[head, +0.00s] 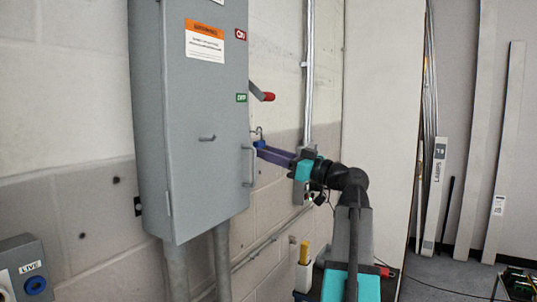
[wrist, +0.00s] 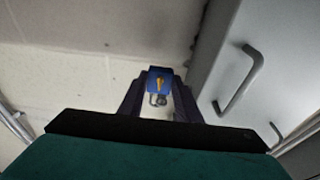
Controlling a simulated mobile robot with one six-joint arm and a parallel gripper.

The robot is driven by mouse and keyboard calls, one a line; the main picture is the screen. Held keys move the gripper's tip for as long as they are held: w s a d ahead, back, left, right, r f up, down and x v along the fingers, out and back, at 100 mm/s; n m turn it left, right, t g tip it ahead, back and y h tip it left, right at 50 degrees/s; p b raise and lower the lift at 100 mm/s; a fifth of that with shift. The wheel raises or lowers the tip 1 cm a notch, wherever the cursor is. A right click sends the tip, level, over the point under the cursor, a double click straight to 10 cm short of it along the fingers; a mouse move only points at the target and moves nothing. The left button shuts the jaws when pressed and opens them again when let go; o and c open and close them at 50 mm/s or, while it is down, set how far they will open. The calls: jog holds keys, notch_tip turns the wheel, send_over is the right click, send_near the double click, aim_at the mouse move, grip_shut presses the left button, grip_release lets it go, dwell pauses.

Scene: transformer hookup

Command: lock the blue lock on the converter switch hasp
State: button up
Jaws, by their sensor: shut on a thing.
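The grey converter switch box (head: 205,120) hangs on the wall in the left half of the head view. Its red-tipped lever (head: 265,95) sticks out on the right side, level with the green label. My gripper (head: 264,149) is at the box's right edge, shut on the small blue lock (head: 259,144). A thin metal loop (head: 257,131) shows just above the lock; I cannot tell whether it is shackle or hasp, or whether they are linked. In the wrist view the blue lock (wrist: 158,74) sits between the fingertips (wrist: 160,88), with a yellow-orange mark and a metal loop.
A door handle (head: 249,166) on the box is close to my gripper; it also shows at the right of the wrist view (wrist: 240,82). A vertical conduit (head: 309,70) runs up the wall behind. A grey panel marked LIVE (head: 30,272) is at the lower left.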

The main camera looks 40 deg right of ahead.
jog(key=o, duration=1.3)
jog(key=shift+f, duration=0.1)
jog(key=shift+c, duration=0.2)
jog(key=shift+s, duration=0.1)
jog(key=shift+r+b+v, duration=0.25)
jog(key=shift+b+v, duration=0.2)
jog(key=shift+v, duration=0.75)
jog(key=shift+r+b+v, duration=0.25)
jog(key=shift+b+v, duration=0.15)
jog(key=shift+v, duration=0.75)
jog(key=shift+s, duration=0.1)
jog(key=shift+s+d, duration=0.1)
jog(key=shift+s, duration=0.05)
jog(key=b+v, duration=0.2)
jog(key=v, duration=1.1)
jog(key=shift+s, duration=0.3)
